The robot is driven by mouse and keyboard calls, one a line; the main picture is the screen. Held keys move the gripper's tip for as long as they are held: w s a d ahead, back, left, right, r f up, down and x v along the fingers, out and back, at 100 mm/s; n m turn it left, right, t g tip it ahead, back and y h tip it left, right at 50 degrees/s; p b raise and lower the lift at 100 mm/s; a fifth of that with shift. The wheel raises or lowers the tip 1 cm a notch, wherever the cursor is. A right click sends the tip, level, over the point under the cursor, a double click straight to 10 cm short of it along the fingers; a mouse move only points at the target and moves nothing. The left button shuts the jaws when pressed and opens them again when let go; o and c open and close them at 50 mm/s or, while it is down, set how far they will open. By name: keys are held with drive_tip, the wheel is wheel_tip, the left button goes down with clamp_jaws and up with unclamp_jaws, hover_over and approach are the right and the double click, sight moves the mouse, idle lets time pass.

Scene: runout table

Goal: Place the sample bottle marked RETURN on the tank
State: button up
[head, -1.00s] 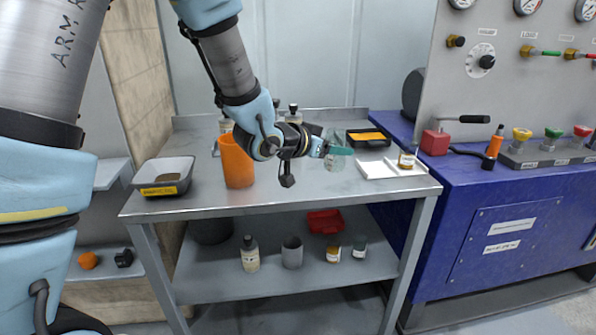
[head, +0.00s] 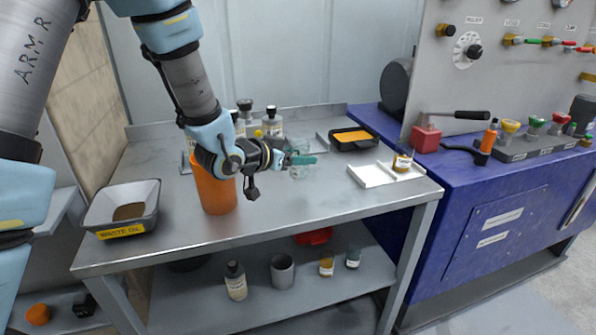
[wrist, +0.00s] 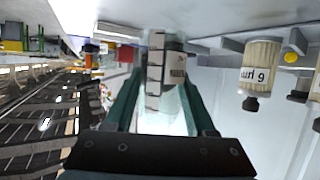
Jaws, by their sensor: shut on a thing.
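My gripper (head: 300,160) has green fingers and is shut on a clear, see-through vessel (head: 299,173) above the middle of the steel table (head: 290,205). In the wrist view, the clear vessel (wrist: 172,115) is between the fingers, with a pale graduated strip on it. I cannot tell whether it stands on the table or hangs just above it. Several pale bottles with dark caps (head: 272,122) stand at the back, partly behind my arm. I can read RETURN on no bottle, and cannot tell which thing is the tank.
An orange container (head: 213,192) stands just left of my gripper. A grey tray labelled WASTE OIL (head: 125,232) is at the left. A black tray (head: 354,147) is at the back. The lower shelf (head: 300,295) holds bottles and a grey cup. The table's front middle is clear.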

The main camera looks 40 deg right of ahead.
sight(292, 172)
drive_tip(key=shift+f+p, duration=0.3)
drive_tip(key=shift+f, duration=1.8)
drive_tip(key=shift+f, duration=0.2)
drive_tip(key=o, duration=1.3)
drive_tip(key=shift+r, duration=0.1)
drive_tip(key=shift+o, duration=0.2)
drive_tip(key=shift+r, duration=0.1)
